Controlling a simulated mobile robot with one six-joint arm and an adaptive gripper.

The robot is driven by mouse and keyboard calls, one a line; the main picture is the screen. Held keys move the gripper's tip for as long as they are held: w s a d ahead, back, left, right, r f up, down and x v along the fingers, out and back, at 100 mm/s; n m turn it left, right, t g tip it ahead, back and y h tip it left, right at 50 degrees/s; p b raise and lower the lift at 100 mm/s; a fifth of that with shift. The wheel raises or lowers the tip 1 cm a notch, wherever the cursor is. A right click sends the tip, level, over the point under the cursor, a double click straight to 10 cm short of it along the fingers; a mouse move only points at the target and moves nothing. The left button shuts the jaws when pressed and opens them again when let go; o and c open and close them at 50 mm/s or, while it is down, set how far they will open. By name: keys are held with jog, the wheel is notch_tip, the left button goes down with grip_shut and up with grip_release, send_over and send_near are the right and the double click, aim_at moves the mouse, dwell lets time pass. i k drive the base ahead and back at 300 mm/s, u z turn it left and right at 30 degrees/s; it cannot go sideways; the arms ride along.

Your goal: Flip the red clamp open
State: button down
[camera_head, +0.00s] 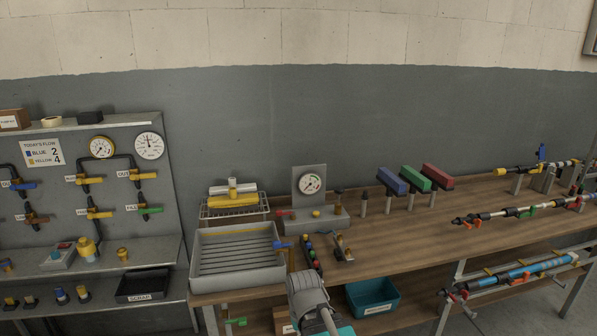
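On the right half of the bench a long metal rod (515,211) carries small coloured parts. A small red part (470,223) is near its left end, and an orange-red part (573,205) is near its right end. A red lever (284,213) also shows at the grey gauge stand (309,185). These parts are too small to tell which is the red clamp or whether any is flipped open. A grey link of my arm rises at the bottom middle, in front of the bench. My gripper is not visible.
A grey ribbed tray (238,274) is on the bench's left. Blue (392,181), green (415,178) and red (438,176) blocks stand on posts behind. A teal bin (373,296) is below. The bench top (410,237) is clear between the stand and the rod.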

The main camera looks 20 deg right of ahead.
aim_at(578, 200)
jog(key=i, duration=0.6)
jog(key=z, duration=2.85)
jog(key=i, duration=1.1)
jog(key=u, duration=0.05)
